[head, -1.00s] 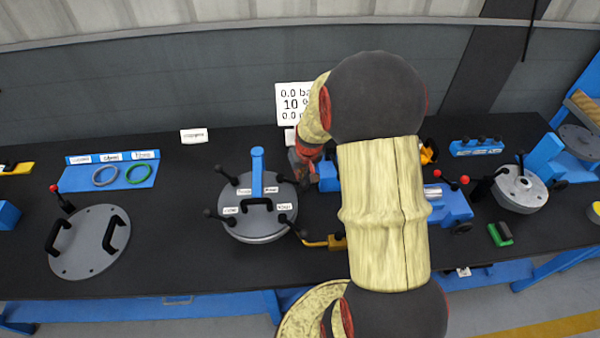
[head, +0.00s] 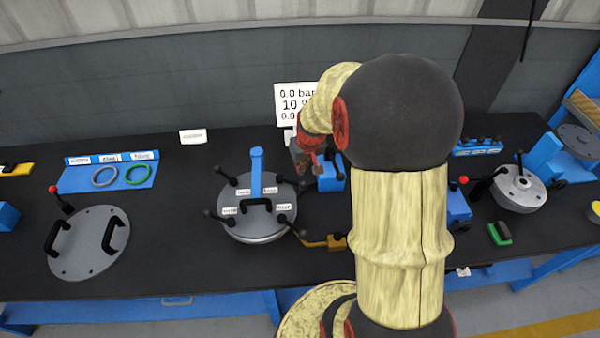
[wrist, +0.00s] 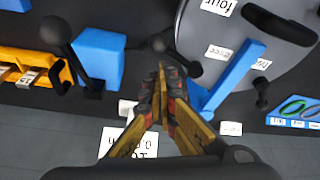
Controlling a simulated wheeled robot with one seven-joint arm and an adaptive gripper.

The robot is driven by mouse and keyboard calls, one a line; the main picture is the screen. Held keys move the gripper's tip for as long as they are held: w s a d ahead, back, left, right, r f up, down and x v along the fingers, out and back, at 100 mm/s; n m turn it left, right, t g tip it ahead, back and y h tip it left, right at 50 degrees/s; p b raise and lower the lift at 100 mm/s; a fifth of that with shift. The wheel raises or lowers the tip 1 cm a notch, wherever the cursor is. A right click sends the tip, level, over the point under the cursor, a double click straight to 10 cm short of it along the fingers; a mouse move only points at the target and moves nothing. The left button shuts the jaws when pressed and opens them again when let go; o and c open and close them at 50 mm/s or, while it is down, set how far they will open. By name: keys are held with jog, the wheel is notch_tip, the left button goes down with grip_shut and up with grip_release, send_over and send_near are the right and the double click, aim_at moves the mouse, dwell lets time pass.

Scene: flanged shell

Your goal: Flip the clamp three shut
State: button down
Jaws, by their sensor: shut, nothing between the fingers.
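The flanged shell (head: 258,228) is a round grey lidded vessel on the bench, with black-knobbed clamp levers splayed around its rim and small labels on the lid. Clamp three (head: 280,178) is at the upper right of the lid. In the wrist view, its black lever (wrist: 188,66) points outward from the rim, close to my fingertips, near the label "three" (wrist: 220,52). My gripper (wrist: 160,72) is shut and empty, its tips by the lever's knob; I cannot tell whether they touch. In the head view my gripper (head: 316,162) is partly hidden by my arm.
A blue post (head: 257,165) rises at the back of the lid. A blue block (wrist: 97,58) and a yellow fixture (wrist: 30,68) stand beside the shell. A display sign (head: 293,100) is behind. The bench left of the shell is clear up to a loose grey lid (head: 90,243).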

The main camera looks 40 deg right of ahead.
aim_at(304, 186)
jog(key=v, duration=0.5)
jog(key=shift+r, duration=0.4)
jog(key=s+a+r+n, duration=0.1)
jog(key=s+a+r, duration=0.3)
jog(key=a, duration=0.4)
jog(key=s+a+r+n+t+b, duration=0.1)
jog(key=s+a+r, duration=0.4)
jog(key=a, duration=0.4)
jog(key=s+a+r+n+t+y, duration=0.1)
jog(key=s+a+r+n, duration=0.1)
jog(key=s+a+r, duration=0.3)
jog(key=a, duration=0.3)
jog(key=shift+s+a, duration=0.15)
jog(key=shift+a, duration=0.1)
